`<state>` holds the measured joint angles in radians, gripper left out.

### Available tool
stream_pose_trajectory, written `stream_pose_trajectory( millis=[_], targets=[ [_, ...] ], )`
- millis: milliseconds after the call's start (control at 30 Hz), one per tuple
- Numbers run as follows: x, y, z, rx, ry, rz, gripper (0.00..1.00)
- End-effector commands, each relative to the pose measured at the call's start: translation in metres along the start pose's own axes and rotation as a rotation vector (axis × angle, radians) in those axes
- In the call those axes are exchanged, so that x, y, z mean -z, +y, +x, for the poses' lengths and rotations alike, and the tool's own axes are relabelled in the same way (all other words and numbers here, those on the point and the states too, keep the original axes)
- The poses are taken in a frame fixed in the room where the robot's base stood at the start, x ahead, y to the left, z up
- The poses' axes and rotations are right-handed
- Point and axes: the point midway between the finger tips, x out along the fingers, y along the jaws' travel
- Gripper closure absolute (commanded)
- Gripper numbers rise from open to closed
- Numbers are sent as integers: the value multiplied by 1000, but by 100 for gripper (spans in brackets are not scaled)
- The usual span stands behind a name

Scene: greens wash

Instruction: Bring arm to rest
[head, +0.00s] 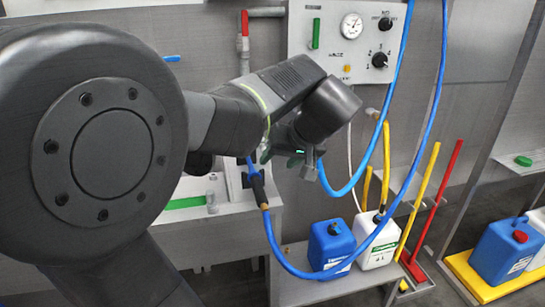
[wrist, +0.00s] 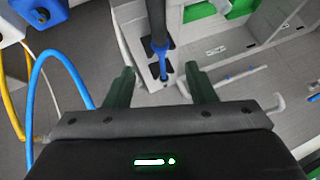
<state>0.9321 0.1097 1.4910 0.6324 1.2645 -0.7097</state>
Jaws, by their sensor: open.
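My arm fills the left and middle of the head view. My gripper (head: 281,156) is in front of the wall, below the control panel. In the wrist view my gripper (wrist: 160,82) has its two dark green fingers apart, with nothing held between them. A black-handled wand (head: 258,188) with blue parts stands upright in a grey holder (head: 236,180), just below the gripper in the head view. In the wrist view the wand (wrist: 157,25) shows beyond the gap between the fingers, apart from them.
A blue hose (head: 398,180) loops down right of the gripper. A blue jug (head: 331,246) and a white jug (head: 377,242) stand on a low shelf. The control panel (head: 348,40) is above. A yellow tray (head: 475,283) holds another blue jug (head: 506,250) at right.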

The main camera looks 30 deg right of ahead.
Motion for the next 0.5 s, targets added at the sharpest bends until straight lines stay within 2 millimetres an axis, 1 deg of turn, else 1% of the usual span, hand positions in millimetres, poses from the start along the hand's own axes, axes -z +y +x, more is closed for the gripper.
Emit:
stream_pose_trajectory(
  millis=[133, 233, 500],
  targets=[
    [0, 0, 7, 1, -1, 1, 50],
    [0, 0, 20, 3, -3, 0, 50],
    [-1, 0, 73, 4, -4, 0, 50]
  ],
)
